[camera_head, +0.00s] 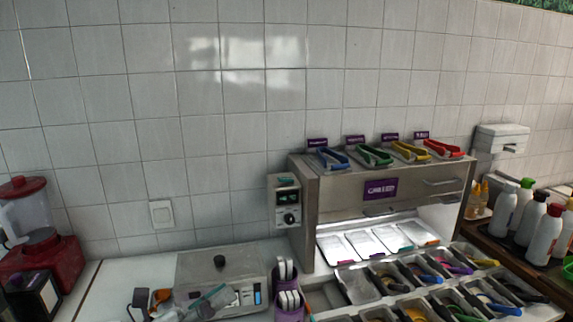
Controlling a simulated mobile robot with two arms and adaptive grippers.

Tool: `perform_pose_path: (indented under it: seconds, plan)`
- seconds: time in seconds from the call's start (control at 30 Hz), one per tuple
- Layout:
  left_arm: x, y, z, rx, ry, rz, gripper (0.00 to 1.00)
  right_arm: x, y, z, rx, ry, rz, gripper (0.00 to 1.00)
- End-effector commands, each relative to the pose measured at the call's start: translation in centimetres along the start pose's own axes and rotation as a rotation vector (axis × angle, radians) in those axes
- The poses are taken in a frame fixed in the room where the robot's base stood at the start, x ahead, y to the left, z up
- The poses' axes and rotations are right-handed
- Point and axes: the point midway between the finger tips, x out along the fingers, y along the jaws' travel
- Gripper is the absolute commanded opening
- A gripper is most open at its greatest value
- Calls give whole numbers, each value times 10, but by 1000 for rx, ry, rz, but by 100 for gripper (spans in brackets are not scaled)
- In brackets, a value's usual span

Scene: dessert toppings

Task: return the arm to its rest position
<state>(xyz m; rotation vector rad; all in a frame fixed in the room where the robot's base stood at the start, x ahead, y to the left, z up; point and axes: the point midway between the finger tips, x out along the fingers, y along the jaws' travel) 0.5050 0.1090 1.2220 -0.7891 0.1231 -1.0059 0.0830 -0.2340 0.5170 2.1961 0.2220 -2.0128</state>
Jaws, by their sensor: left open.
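My left gripper (150,301) shows only in part at the bottom edge, left of the middle. Its dark fingertips are apart, and orange parts show close by. It appears open, with nothing clearly held. My right gripper is not in view. The rest of my left arm is below the picture.
Purple cups (287,305) stand beside the topping trays (357,286). A steel cabinet (400,190) carries coloured tongs (375,155). A red blender (40,255) stands far left. Bottles (543,235) stand right.

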Motion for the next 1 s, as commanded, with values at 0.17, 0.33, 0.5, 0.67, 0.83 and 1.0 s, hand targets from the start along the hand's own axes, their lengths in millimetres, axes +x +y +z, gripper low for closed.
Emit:
perform_pose_path:
  seconds: [0.17, 0.33, 0.5, 0.67, 0.83, 1.0]
  plan:
    - [-32, 22, 33, -476, -455, 115, 89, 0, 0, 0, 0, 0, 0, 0]
    - [-95, 72, 20, -948, -851, 313, 89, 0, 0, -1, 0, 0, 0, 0]
    - [-170, 109, -53, -1397, -1199, 599, 89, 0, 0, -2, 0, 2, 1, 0]
    - [-221, 106, -134, -1701, -1421, 880, 89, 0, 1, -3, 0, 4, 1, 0]
    - [-252, 83, -195, -1889, -1552, 1124, 89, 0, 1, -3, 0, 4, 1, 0]
    - [-273, 51, -242, -2017, -1635, 1345, 89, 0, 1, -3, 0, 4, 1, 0]
